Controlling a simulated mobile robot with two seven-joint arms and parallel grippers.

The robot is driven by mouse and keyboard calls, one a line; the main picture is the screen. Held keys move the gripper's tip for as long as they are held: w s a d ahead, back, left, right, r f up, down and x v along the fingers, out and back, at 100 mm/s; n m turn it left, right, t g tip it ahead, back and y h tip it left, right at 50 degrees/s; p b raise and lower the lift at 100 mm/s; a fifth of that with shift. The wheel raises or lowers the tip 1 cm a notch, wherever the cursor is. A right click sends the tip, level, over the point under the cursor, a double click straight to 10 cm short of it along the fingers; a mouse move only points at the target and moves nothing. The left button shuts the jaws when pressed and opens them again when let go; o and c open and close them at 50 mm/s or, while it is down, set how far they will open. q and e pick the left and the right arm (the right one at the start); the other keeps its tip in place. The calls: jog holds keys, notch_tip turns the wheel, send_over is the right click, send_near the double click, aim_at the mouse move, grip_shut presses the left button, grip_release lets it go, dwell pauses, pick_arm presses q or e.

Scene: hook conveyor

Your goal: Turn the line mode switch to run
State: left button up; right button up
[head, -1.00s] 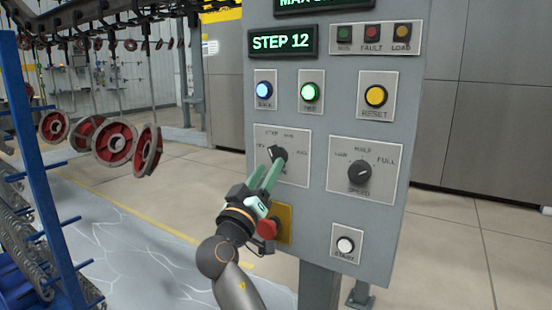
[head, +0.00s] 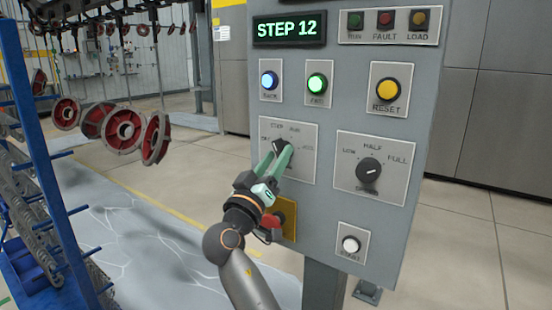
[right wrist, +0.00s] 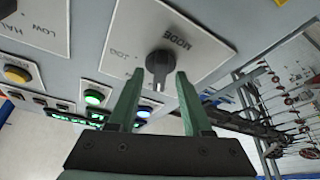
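The line mode switch is a black rotary knob (head: 281,146) on a pale plate (head: 306,170) on the grey control panel. Its pointer tilts up and left, on the STEP side of the dial. My right gripper (head: 281,157) is at this knob. In the right wrist view the knob (right wrist: 159,68) sits between the tips of my right gripper (right wrist: 159,76). The fingers are apart, with a gap on each side of the knob. Contact is not visible. My left gripper is not in view.
A speed knob (head: 369,170) is to the right on the panel. A red button (head: 272,221) on a yellow plate is just below, partly behind my right gripper. A white start button (head: 350,244) is lower right. A blue rack (head: 58,130) and hanging red wheels (head: 123,130) are at left.

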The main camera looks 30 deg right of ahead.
jog(key=c, duration=0.5)
grip_shut()
